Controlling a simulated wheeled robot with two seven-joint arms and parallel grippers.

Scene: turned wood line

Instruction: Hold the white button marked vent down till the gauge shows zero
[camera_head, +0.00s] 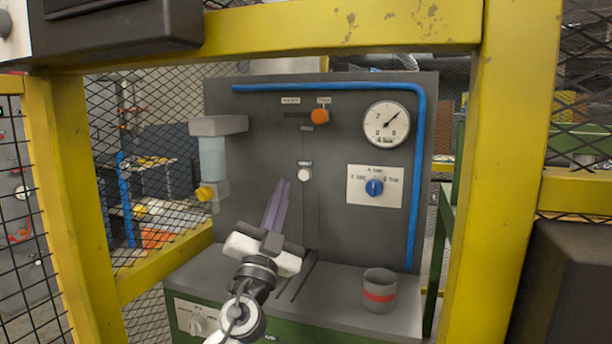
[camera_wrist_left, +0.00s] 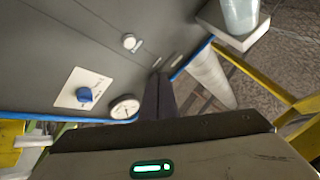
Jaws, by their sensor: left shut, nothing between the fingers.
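The white button (camera_head: 304,174) is on the dark grey panel (camera_head: 250,150), under a small label too small to read. It also shows in the left wrist view (camera_wrist_left: 129,41). The round gauge (camera_head: 387,125) is at the panel's upper right, its needle pointing up and to the right, off the zero end; the gauge also shows in the left wrist view (camera_wrist_left: 125,107). My left gripper (camera_head: 283,183) is shut and empty, its fingers pointing up, just left of and below the button in the head view and apart from it. My right gripper is not in view.
A blue knob (camera_head: 374,187) is right of the button, an orange knob (camera_head: 320,116) above it. A filter unit with a yellow knob (camera_head: 205,193) is at left. A grey cup with a red band (camera_head: 379,291) stands on the bench. Yellow frame posts (camera_head: 510,150) border the opening.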

